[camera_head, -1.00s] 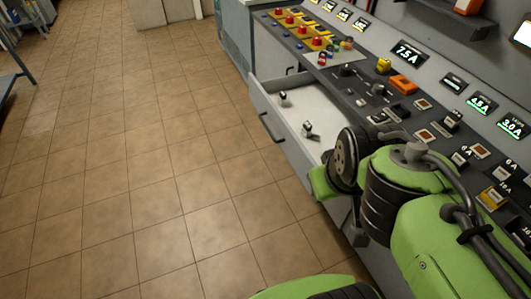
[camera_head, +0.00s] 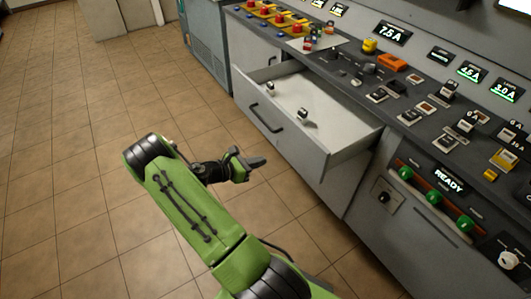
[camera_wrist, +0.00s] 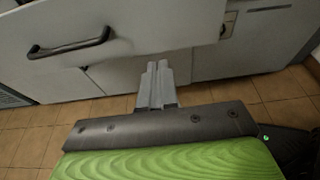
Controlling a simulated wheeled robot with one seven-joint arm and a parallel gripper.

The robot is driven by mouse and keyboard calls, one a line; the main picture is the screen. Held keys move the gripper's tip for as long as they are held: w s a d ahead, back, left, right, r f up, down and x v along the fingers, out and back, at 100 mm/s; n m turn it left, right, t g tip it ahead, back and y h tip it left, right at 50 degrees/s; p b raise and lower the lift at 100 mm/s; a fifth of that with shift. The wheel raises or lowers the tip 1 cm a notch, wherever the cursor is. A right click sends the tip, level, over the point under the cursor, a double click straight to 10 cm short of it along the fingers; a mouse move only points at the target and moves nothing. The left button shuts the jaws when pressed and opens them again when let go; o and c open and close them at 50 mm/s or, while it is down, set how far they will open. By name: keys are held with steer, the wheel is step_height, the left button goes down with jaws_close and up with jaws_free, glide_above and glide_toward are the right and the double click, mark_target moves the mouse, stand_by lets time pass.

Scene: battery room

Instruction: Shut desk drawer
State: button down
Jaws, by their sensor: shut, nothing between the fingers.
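The desk drawer (camera_head: 287,132) is pulled out from the grey control desk, with a white inside and a dark bar handle (camera_head: 265,118) on its front. In the wrist view the drawer front (camera_wrist: 150,25) fills the top, with its handle (camera_wrist: 70,46) at upper left. My gripper (camera_head: 258,161) is shut and empty, in front of the drawer front and below handle height. In the wrist view its fingertips (camera_wrist: 158,66) are together, pointing at the lower part of the drawer front. I cannot tell whether they touch it.
Two small switch-like items (camera_head: 303,115) lie in the drawer. The desk top (camera_head: 345,75) carries several switches, buttons and displays. A grey-blue cabinet (camera_head: 207,45) stands beyond the desk. The tiled floor (camera_head: 60,130) at left is clear.

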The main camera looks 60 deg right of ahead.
mark_target(299, 149)
steer(key=b+x, duration=0.1)
steer(key=x, duration=0.3)
steer(key=b+x, duration=0.1)
steer(key=x, duration=0.3)
steer(key=b+x, duration=0.1)
steer(key=x, duration=0.4)
steer(key=shift+s+r, duration=0.25)
steer(key=shift+r, duration=0.15)
steer(key=shift+s+d+r+b, duration=0.1)
steer(key=shift+s+d+b, duration=0.15)
steer(key=shift+d, duration=0.2)
